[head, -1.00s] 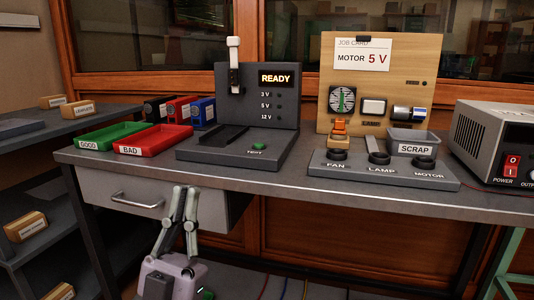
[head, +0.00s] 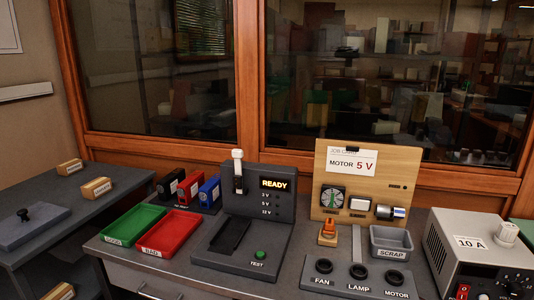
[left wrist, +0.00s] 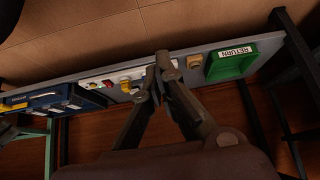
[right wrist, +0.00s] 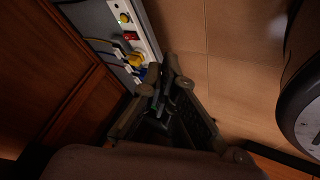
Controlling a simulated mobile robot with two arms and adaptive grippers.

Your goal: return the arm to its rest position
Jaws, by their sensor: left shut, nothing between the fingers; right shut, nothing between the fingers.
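My left gripper (left wrist: 160,62) shows in the left wrist view, its fingers together and empty. Behind it is a long grey bench with a green tray (left wrist: 232,62) marked RETURN. My right gripper (right wrist: 163,72) shows in the right wrist view, fingers together and empty. Beyond it is a panel (right wrist: 128,40) with coloured parts and cables. Neither gripper nor arm shows in the head view, so their height relative to the workbench there cannot be told.
In the head view the bench holds a green tray (head: 107,235), a red tray (head: 190,220), a READY test stand (head: 290,208), a wooden job board (head: 405,162), a SCRAP bin (head: 391,254) and a power supply (head: 437,252). A side table (head: 120,177) stands left.

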